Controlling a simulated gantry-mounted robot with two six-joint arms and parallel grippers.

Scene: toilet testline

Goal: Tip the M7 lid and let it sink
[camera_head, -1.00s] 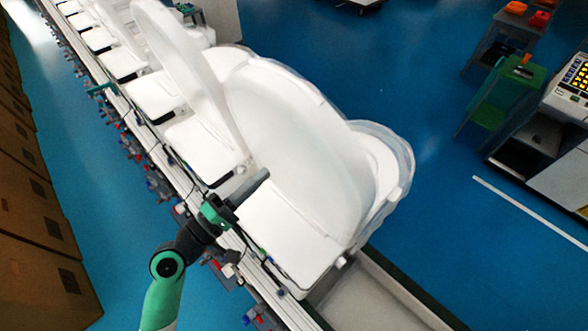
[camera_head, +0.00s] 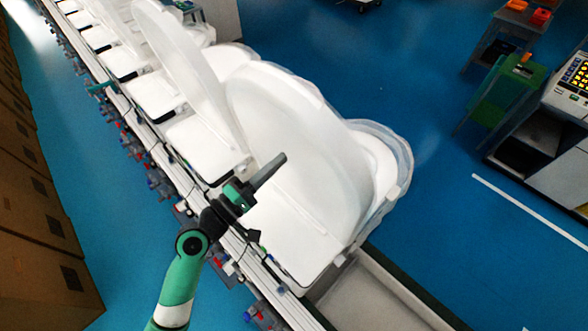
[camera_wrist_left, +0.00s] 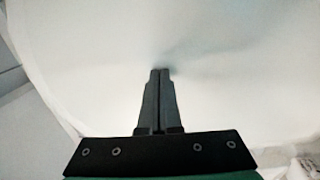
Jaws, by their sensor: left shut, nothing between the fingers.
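The nearest toilet unit has its large white lid (camera_head: 290,140) standing raised and leaning, above a white base (camera_head: 290,240). I cannot read any M7 mark on it. My left gripper (camera_head: 282,158) is shut and empty, its fingers pointing up and right close to the lid's face. In the left wrist view the shut fingers (camera_wrist_left: 160,75) point straight at a broad white lid surface (camera_wrist_left: 230,50) that fills most of the picture. A faint shadow lies at the fingertips; I cannot tell if they touch. My right gripper is not in view.
More toilet units with raised white lids (camera_head: 180,60) stand in a row along the line. A grey empty trough (camera_head: 365,300) lies at the near end. A green stand (camera_head: 505,90) and a grey machine (camera_head: 570,90) are at the right. Blue floor between is clear.

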